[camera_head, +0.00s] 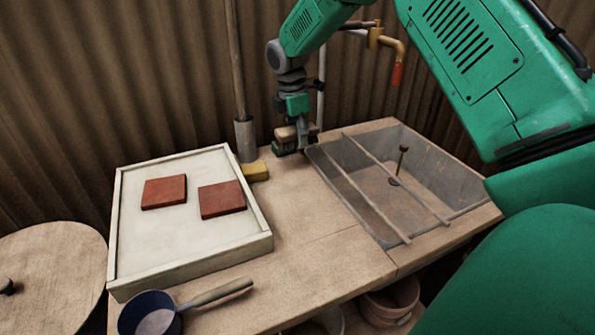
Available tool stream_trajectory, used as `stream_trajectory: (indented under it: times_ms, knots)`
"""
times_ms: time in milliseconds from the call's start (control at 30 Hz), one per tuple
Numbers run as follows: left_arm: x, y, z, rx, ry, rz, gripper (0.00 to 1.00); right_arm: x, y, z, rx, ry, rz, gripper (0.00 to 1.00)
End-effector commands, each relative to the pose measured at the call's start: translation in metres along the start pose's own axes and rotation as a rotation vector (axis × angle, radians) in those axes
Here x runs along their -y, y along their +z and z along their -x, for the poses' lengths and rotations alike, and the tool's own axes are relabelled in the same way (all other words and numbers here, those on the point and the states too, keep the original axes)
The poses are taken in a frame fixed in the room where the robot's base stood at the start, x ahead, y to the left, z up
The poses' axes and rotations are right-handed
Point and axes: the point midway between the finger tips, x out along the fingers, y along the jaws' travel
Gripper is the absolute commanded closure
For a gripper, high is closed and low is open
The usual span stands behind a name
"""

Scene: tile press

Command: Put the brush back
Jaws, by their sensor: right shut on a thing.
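The brush (286,133) has a brown wooden back and dark bristles below it. It is at the back of the wooden bench, just left of the sink's far left corner. My right gripper (302,139) comes down from above and is shut on the brush. The bristles are at or very close to the bench top; I cannot tell whether they touch it. The fingertips are small and partly hidden against the brush. My left gripper is not in view.
A pale tray (130,259) with two red tiles (222,199) lies on the left. A yellow block (255,172) stands beside a grey-sleeved pole (246,140). A sunken basin (440,167) with bars is on the right. A blue pan (150,315) sits in front. The bench's middle is clear.

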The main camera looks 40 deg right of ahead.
Motion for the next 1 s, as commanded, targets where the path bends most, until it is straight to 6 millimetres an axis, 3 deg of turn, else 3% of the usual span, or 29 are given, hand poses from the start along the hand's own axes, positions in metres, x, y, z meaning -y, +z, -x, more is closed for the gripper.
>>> stream_trajectory:
  times_ms: [200,567,900,933,967,1000]
  knots:
    - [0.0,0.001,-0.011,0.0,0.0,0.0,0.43,0.001,-0.006,-0.043,0.001,-0.003,0.001,0.91]
    - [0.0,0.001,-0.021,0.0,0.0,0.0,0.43,0.0,-0.011,-0.086,-0.001,-0.002,0.001,0.91]
    - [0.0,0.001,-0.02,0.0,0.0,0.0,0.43,0.0,-0.011,-0.088,-0.001,-0.001,0.001,0.91]
    - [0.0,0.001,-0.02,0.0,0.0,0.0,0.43,0.0,-0.011,-0.088,-0.002,-0.001,0.001,0.53]
    - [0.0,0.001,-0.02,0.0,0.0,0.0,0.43,0.0,-0.011,-0.088,-0.001,-0.001,0.001,0.43]
    - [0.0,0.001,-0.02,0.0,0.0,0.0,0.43,0.0,-0.011,-0.088,-0.001,-0.001,0.001,0.43]
